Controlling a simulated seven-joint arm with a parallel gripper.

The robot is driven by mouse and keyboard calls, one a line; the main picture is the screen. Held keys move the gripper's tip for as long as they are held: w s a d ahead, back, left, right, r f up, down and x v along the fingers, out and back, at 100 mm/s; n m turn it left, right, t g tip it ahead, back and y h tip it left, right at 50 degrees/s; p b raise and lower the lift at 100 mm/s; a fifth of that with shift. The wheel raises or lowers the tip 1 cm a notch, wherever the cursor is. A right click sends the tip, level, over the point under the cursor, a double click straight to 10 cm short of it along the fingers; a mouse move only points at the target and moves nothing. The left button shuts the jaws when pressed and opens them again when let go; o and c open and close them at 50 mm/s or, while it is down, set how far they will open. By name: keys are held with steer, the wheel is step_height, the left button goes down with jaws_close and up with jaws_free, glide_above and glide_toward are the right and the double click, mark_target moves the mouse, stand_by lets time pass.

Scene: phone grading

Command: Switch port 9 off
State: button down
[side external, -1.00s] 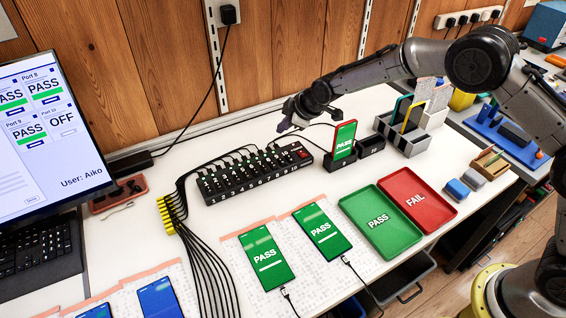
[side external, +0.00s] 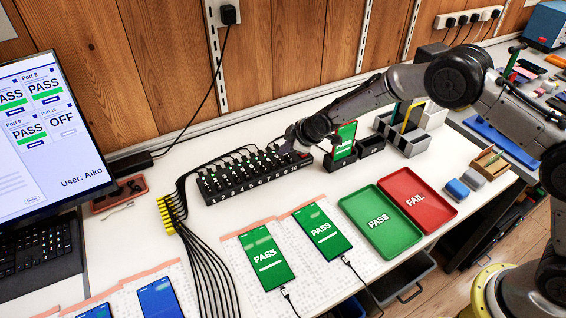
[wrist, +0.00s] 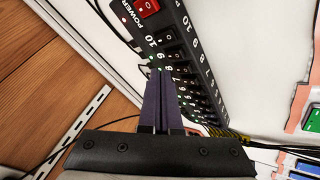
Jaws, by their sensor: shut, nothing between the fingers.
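The black switch strip (side external: 235,182) lies at the back of the table, with a row of small rocker switches numbered 1 to 10. In the wrist view the strip (wrist: 180,28) runs down from a red POWER switch (wrist: 147,8), past the 10 and 9 labels. My gripper (side external: 288,148) is shut and empty at the strip's right end. In the wrist view its fingertips (wrist: 163,72) lie over the strip just below the 9 label, hiding part of that area. I cannot tell whether they touch a switch. The monitor (side external: 45,110) shows Port 9 PASS and Port 10 OFF.
A phone (side external: 345,138) with a green PASS screen stands in a dock right of the strip; the dock beside it is empty. Black cables (side external: 178,195) run from the strip's back. Green PASS (side external: 360,222) and red FAIL (side external: 440,185) trays lie in front.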

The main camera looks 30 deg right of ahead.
mark_target(284, 162)
steer(key=shift+s+f, duration=0.1)
steer(key=shift+f, duration=0.6)
steer(key=shift+f, duration=0.1)
stand_by(1.5)
steer(key=shift+f, duration=0.3)
steer(key=shift+s+f, duration=0.1)
steer(key=shift+f, duration=0.25)
stand_by(0.6)
steer(key=shift+r, duration=0.1)
steer(key=shift+r, duration=0.65)
steer(key=shift+r, duration=0.1)
steer(key=shift+w+r, duration=0.25)
steer(key=shift+r, duration=0.95)
steer(key=shift+w+r, duration=0.2)
steer(key=shift+r, duration=1)
